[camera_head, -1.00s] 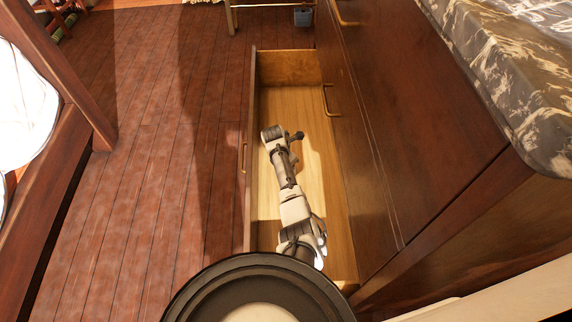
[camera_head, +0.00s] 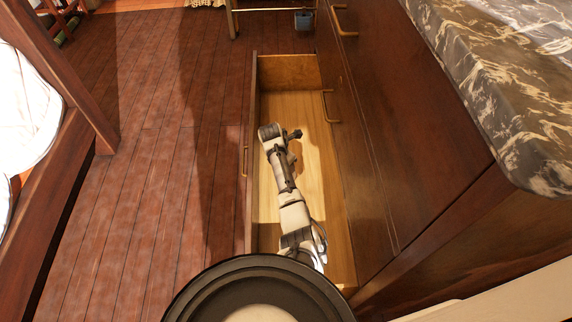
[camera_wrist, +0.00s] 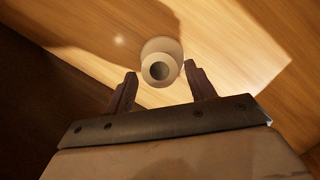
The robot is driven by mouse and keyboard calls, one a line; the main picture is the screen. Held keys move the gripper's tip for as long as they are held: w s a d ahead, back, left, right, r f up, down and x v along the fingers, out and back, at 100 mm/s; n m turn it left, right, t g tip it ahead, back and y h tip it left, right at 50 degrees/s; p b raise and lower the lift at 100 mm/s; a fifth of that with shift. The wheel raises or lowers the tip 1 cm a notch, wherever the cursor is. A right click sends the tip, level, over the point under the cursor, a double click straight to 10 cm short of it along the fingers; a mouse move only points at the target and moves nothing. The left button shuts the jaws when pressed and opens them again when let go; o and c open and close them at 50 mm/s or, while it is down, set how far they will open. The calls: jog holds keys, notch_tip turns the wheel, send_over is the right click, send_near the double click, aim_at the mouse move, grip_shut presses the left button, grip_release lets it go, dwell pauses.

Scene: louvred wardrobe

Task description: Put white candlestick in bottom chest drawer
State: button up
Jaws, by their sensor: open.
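The bottom chest drawer (camera_head: 322,190) is pulled open, with a pale wood floor and a brass handle on its front. My arm reaches down into it in the head view, and my gripper is hidden there beneath the wrist. In the wrist view, my gripper (camera_wrist: 159,82) is open, with two dark fingers pointing at the drawer floor. The white candlestick (camera_wrist: 161,50) shows end-on as a round pale shape with a dark hole, at and just beyond the fingertips. Clear gaps to both fingers are hard to judge. The candlestick is not visible in the head view.
The dark wood chest (camera_head: 400,120) rises along the drawer's right side, with a marbled top (camera_head: 490,75). Red plank floor (camera_head: 160,190) lies clear to the left. A bed frame (camera_head: 75,130) with white bedding stands at the far left.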

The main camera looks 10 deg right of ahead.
jog(key=p+v, duration=0.2)
jog(key=v, duration=0.5)
jog(key=shift+r, duration=0.3)
jog(key=shift+s+a, duration=0.1)
